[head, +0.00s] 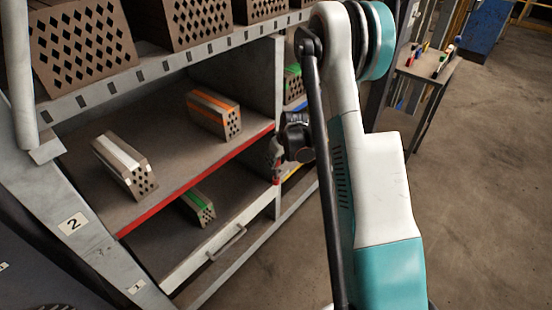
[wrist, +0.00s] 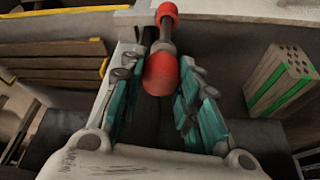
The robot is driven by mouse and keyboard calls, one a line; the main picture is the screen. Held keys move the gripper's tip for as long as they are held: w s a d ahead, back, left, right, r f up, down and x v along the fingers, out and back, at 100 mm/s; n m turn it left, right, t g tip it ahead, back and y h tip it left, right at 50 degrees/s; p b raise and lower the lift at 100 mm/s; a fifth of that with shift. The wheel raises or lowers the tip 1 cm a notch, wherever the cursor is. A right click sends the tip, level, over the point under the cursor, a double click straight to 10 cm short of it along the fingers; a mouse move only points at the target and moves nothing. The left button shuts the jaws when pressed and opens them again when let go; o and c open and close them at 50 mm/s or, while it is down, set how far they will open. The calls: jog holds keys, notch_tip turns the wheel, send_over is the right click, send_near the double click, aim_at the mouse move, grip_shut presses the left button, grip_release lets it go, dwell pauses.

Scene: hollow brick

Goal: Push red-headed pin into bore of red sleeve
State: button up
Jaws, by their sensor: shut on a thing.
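My gripper (wrist: 160,82) is shut on the pin, whose large red head (wrist: 162,74) sits between the teal fingers in the wrist view. The pin's grey shank (wrist: 164,46) points away from the palm. Beyond it is a second red, rounded piece (wrist: 167,13), which looks like the red sleeve, in line with the shank. I cannot tell whether the shank's tip is inside its bore. In the head view my gripper (head: 283,148) is beside the shelf's right front post, partly hidden by its own wrist, with a little red showing at its fingers.
The shelf (head: 185,165) with a red front edge holds an orange-striped brick (head: 214,112) and a white-striped brick (head: 126,163). A green-striped brick (head: 198,206) lies below; a drawer handle (head: 227,243) juts out. A table (head: 428,68) stands behind right. The floor at right is clear.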

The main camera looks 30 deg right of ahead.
aim_at(277, 167)
jog(key=shift+f, duration=2.95)
dwell(0.6)
jog(key=o, duration=1.2)
jog(key=v, duration=1.2)
